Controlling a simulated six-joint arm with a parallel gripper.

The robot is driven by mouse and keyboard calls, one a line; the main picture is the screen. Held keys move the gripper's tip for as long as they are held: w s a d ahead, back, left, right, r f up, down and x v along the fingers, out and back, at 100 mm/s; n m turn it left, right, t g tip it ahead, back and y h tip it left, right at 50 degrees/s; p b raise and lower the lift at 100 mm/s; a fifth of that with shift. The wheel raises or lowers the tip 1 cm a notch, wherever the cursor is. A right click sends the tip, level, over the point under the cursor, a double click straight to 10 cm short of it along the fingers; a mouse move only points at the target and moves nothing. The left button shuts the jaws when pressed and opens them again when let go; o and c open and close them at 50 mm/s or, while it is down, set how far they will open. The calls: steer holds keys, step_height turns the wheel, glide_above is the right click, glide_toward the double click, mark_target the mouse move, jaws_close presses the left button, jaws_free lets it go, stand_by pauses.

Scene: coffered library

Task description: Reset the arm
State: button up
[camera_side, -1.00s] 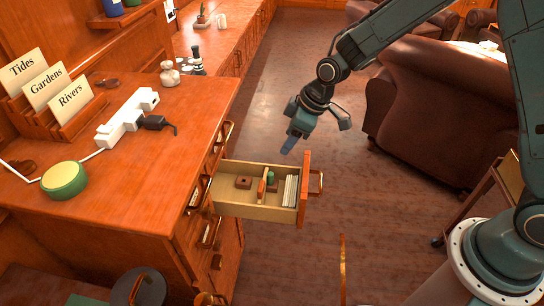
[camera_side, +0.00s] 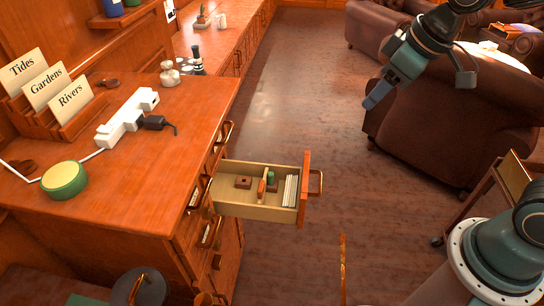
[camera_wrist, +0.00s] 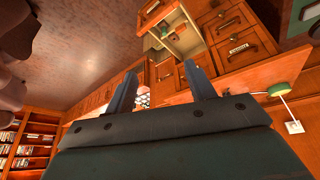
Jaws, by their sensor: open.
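My gripper (camera_side: 377,94) is raised at the upper right of the side view, in front of the brown armchair and well clear of the desk. In the wrist view its two fingers (camera_wrist: 160,92) stand apart with nothing held between them. The open drawer (camera_side: 240,209) sticks out from the desk, below and to the left of my gripper. It holds a small brown block (camera_side: 243,182), a green item (camera_side: 271,177) and white cards (camera_side: 290,191). The drawer also shows in the wrist view (camera_wrist: 186,40).
The wooden desk (camera_side: 130,180) carries a white power strip (camera_side: 127,118), a green-and-yellow round object (camera_side: 64,180) and labelled cards (camera_side: 70,97). A brown armchair (camera_side: 450,130) stands behind my gripper. A small trolley (camera_side: 480,205) is at the right. The floor between desk and armchair is open.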

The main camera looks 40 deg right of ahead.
steer(key=s+d+r+m, duration=0.1)
steer(key=s, duration=0.6)
steer(key=s+d+r+m+h, duration=0.1)
steer(key=s+d+m, duration=0.1)
steer(key=s, duration=0.5)
steer(key=shift+d+r+m+t, duration=0.2)
steer(key=shift+r+m+t, duration=0.1)
steer(key=shift+t, duration=0.1)
